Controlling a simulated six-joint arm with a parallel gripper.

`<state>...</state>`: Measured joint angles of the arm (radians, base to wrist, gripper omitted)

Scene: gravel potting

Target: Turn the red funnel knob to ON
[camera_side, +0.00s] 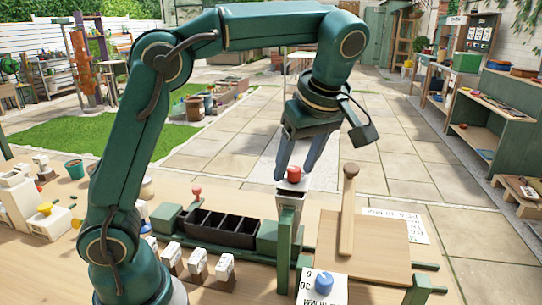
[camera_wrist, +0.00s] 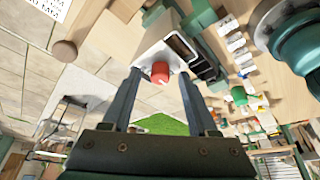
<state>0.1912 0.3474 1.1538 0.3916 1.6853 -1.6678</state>
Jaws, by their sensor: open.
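The red knob (camera_side: 294,174) sits on the pale funnel (camera_side: 291,198), which stands at the top of a green post. In the wrist view the red knob (camera_wrist: 160,72) shows between my two fingers, in front of the white funnel body (camera_wrist: 152,56). My gripper (camera_side: 296,169) points down with its fingers spread on either side of the knob. In the wrist view my gripper (camera_wrist: 159,76) is open, and the knob appears clear of both fingers. I cannot read any ON mark or tell the knob's setting.
A black compartment tray (camera_side: 222,228) between green blocks lies left of the post. A blue knob (camera_side: 323,283) on a marked card is in front. Several white blocks stand front left.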

